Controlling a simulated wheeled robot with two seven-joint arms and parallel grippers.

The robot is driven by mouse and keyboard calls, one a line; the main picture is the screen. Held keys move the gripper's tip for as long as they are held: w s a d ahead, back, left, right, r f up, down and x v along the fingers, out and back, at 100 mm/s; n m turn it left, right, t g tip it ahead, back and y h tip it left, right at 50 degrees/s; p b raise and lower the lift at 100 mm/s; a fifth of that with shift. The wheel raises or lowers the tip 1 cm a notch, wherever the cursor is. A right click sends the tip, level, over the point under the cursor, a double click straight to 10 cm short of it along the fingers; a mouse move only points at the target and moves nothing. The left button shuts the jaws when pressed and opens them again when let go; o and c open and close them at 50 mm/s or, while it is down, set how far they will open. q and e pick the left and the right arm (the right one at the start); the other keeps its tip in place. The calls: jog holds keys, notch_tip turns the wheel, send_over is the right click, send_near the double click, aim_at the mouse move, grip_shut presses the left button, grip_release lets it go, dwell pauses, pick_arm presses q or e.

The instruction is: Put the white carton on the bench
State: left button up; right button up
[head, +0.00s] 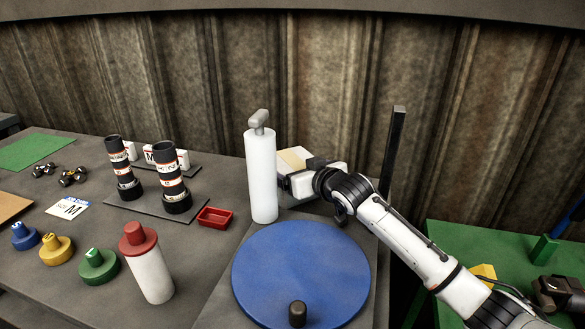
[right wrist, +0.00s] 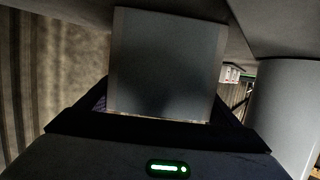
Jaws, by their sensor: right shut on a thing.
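The white carton (head: 295,157) shows in the head view as a cream block behind and right of the tall white cylinder, which hides part of it. My right gripper (head: 308,172) reaches in from the right and is shut on the carton. In the right wrist view the carton (right wrist: 168,62) fills the space between the fingers, its face in shadow. I cannot tell whether its underside touches the grey bench (head: 217,262). My left gripper is not in view.
A tall white cylinder (head: 262,175) with a grey handle stands close to the carton. A blue disc (head: 300,265) with a black knob lies in front. A red tray (head: 215,217), a red-capped bottle (head: 150,270) and black-banded cylinders (head: 170,178) stand left. A dark post (head: 392,150) rises right.

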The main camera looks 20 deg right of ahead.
aim_at(292, 160)
jog(key=o, duration=1.3)
jog(key=shift+r, duration=0.1)
jog(key=v, duration=0.7)
jog(key=shift+s, duration=0.25)
jog(key=x, duration=0.7)
jog(key=shift+w, duration=0.4)
notch_tip(292, 160, up, 4)
jog(key=shift+s+r, duration=0.15)
jog(key=shift+r, duration=0.95)
